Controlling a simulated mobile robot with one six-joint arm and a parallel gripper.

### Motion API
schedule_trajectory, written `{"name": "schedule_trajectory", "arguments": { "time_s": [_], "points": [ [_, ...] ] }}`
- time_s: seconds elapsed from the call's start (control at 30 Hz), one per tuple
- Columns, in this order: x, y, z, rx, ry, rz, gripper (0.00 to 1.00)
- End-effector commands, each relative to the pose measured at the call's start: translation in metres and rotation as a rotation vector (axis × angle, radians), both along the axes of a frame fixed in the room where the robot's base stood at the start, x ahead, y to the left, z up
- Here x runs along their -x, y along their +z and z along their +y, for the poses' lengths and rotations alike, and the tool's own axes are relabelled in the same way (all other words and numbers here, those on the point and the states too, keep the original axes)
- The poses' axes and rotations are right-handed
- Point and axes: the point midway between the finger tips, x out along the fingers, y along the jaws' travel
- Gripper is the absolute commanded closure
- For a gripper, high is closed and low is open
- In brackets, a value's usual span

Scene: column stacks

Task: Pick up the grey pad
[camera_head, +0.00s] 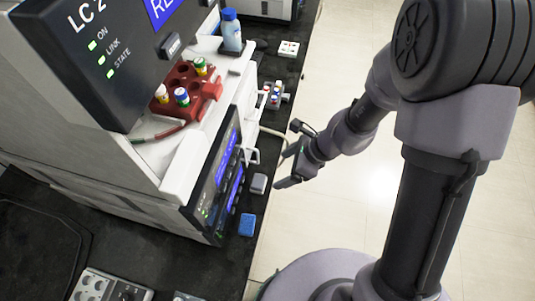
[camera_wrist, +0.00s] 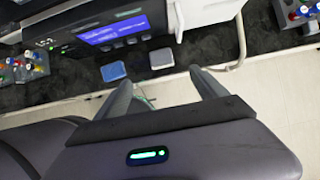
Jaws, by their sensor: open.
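The grey pad (camera_head: 259,183) is a small block lying on the dark bench top, close to the front of the instrument stack. In the wrist view the grey pad (camera_wrist: 161,58) lies beyond my fingertips, right of the blue pad (camera_wrist: 113,71). The blue pad (camera_head: 247,224) also shows in the head view, nearer to me along the same bench strip. My gripper (camera_head: 283,168) is open and empty, to the right of the grey pad, out over the bench edge. In the wrist view my gripper's two fingers (camera_wrist: 158,84) are spread with nothing between them.
The instrument stack (camera_head: 218,180) stands left of the pads, with a red vial rack (camera_head: 187,86) and a blue-capped bottle (camera_head: 231,32) on it. A small vial holder (camera_head: 274,95) and a pale cable (camera_head: 273,132) lie farther along the bench. Open floor (camera_head: 340,215) lies to the right.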

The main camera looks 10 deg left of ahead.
Motion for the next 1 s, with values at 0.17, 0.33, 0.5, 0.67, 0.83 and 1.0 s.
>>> {"name": "schedule_trajectory", "arguments": {
  "time_s": [0.17,0.33,0.5,0.67,0.83,1.0],
  "points": [
    [-0.001,-0.057,0.027,0.001,0.005,0.002,0.18],
    [-0.003,-0.087,0.046,0.0,0.004,0.0,0.18],
    [-0.005,-0.097,0.054,0.0,0.006,-0.002,0.18],
    [-0.008,-0.123,0.07,0.0,0.008,-0.002,0.18],
    [-0.009,-0.136,0.079,-0.001,0.005,-0.002,0.18],
    [-0.009,-0.133,0.079,-0.001,0.004,-0.003,0.28]
  ]
}}
